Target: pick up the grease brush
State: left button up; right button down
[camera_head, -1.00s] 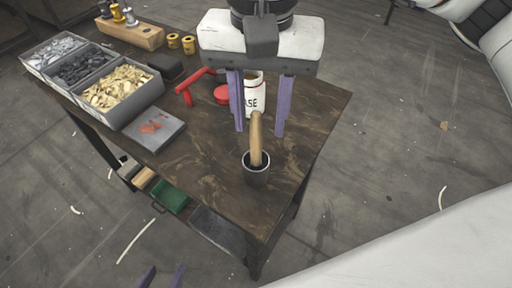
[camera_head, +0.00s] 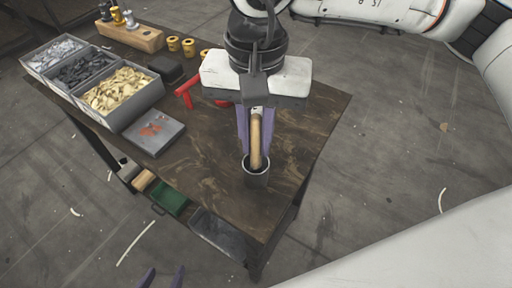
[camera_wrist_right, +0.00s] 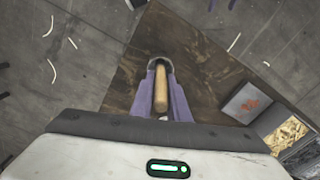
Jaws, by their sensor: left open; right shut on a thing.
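The grease brush (camera_head: 256,138) stands in a dark metal cup (camera_head: 256,178) near the front corner of the table, and only its wooden handle shows; its bristles are hidden in the cup. My right gripper (camera_head: 255,150) reaches down from above with its purple fingers closed on the handle. In the right wrist view the handle (camera_wrist_right: 161,90) lies between both fingers, with the cup rim (camera_wrist_right: 160,62) just beyond. My left gripper (camera_head: 162,277) shows only as two purple fingertips, apart and empty, at the bottom edge, below the table.
A bin of brass rivets (camera_head: 118,90) with two more bins stands at the left. A grey plate with red smears (camera_head: 155,132) and a red tool (camera_head: 186,93) lie on the table. The grease can is mostly hidden behind my right gripper. Bare wood surrounds the cup.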

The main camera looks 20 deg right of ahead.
aim_at(257, 114)
notch_tip(257, 114, up, 10)
jog(key=shift+r, duration=0.1)
dwell(0.4)
dwell(0.5)
